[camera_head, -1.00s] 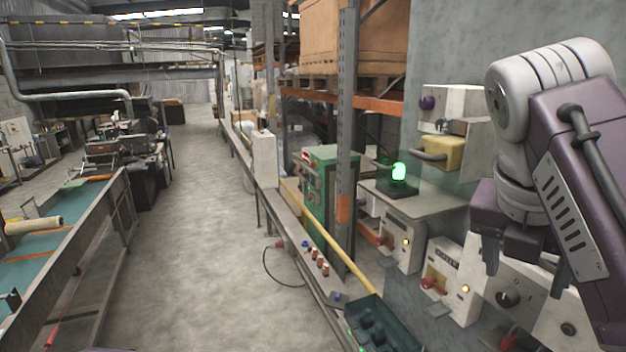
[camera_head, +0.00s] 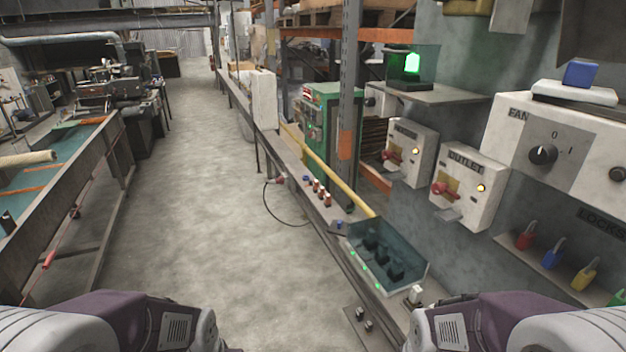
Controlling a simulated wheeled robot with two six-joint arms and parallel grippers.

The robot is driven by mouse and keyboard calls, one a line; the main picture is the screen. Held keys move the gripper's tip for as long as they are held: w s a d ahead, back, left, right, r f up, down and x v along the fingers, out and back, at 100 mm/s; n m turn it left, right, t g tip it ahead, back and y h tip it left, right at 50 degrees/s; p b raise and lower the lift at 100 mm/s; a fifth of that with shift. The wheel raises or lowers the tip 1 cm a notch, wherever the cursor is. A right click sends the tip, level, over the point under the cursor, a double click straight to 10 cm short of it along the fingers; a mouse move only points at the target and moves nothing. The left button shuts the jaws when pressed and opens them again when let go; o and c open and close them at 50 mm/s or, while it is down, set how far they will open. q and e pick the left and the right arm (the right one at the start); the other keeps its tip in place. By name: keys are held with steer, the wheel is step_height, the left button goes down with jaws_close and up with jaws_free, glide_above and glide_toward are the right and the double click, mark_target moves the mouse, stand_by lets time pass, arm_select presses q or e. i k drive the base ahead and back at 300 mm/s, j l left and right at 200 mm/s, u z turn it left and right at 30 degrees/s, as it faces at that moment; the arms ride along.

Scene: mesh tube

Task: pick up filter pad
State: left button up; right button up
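I cannot pick out the filter pad with certainty. A flat white slab (camera_head: 573,93) with a blue block (camera_head: 581,73) on it lies on top of the grey FAN box (camera_head: 508,134) at the right; I cannot tell what the slab is. A cream roll (camera_head: 28,158) lies on the bench at the left. Purple and white links of my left arm show at the bottom left, and those of my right arm at the bottom right. Neither gripper's fingers are in view.
An OUTLET box (camera_head: 468,190) and an open tray with dark blocks (camera_head: 388,250) are on the right. A shelf with small padlocks (camera_head: 552,258) is below the FAN box. A green-lit lamp (camera_head: 412,64) stands on a wall shelf. The floor aisle (camera_head: 200,200) is clear.

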mark_target(577, 81)
steer(key=k+l+z, duration=0.1)
steer(key=z, duration=1.15)
steer(key=l, duration=0.1)
